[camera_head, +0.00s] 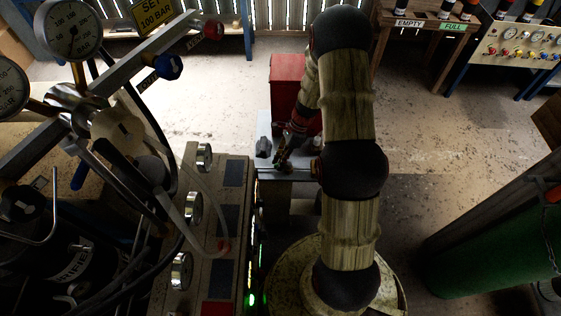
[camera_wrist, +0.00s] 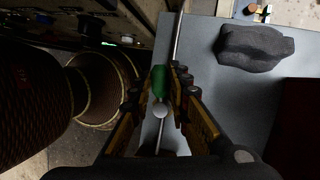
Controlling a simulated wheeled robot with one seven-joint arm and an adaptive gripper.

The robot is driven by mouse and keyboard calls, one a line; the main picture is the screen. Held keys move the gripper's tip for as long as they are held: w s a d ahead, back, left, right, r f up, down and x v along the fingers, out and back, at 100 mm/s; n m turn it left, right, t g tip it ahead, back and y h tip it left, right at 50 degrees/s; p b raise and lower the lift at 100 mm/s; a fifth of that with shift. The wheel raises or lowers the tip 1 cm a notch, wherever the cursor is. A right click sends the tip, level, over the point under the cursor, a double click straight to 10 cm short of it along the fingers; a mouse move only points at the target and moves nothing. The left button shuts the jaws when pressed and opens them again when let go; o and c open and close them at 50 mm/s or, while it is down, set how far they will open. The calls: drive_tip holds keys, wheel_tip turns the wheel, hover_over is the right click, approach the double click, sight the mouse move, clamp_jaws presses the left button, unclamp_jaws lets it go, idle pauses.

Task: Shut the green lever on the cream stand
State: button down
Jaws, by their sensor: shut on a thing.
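My gripper is shut on the green lever. In the head view my gripper (camera_head: 284,164) is small and dark, near the right side of a cream gauge panel (camera_head: 215,165); the lever cannot be made out there. I cannot tell whether this panel is the cream stand. The lever's mount is mostly hidden by the fingers.
A thin metal rod (camera_wrist: 178,35) runs past the fingers over a grey tabletop (camera_wrist: 205,85). A dark grey lump (camera_wrist: 253,46) lies on that top. A red box (camera_head: 288,78) stands behind. Gauges and hoses crowd the left; a green cylinder (camera_head: 480,250) stands at right.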

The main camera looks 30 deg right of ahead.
drive_tip(key=n+p, duration=0.1)
drive_tip(key=s+n+g+p, duration=0.1)
drive_tip(key=n+p, duration=0.1)
drive_tip(key=shift+a+r+n+g, duration=0.2)
drive_tip(key=shift+n+g, duration=0.1)
drive_tip(key=n+p, duration=0.1)
drive_tip(key=s+n+g+h+p, duration=0.1)
drive_tip(key=n, duration=0.1)
drive_tip(key=shift+n+p, duration=0.3)
drive_tip(key=n+p, duration=0.1)
drive_tip(key=n, duration=0.1)
drive_tip(key=s+n+g+h, duration=0.1)
drive_tip(key=n, duration=0.1)
drive_tip(key=shift+d+g+h+p, duration=0.15)
drive_tip(key=shift+g+h+p, duration=0.15)
drive_tip(key=shift+p, duration=0.1)
drive_tip(key=shift+s+d+f+n+g+h+p, duration=0.15)
drive_tip(key=shift+n+h, duration=0.1)
drive_tip(key=shift+n, duration=0.5)
drive_tip(key=shift+s+d+r+n+g+h+p, duration=0.1)
drive_tip(key=shift+s+n+h+p, duration=0.15)
drive_tip(key=shift+n, duration=0.45)
drive_tip(key=shift+s+d+f+n+g+h+p, duration=0.1)
drive_tip(key=shift+n+h, duration=0.2)
drive_tip(key=shift+n, duration=0.45)
drive_tip(key=c, duration=1.7)
unclamp_jaws()
drive_tip(key=shift+s, duration=0.1)
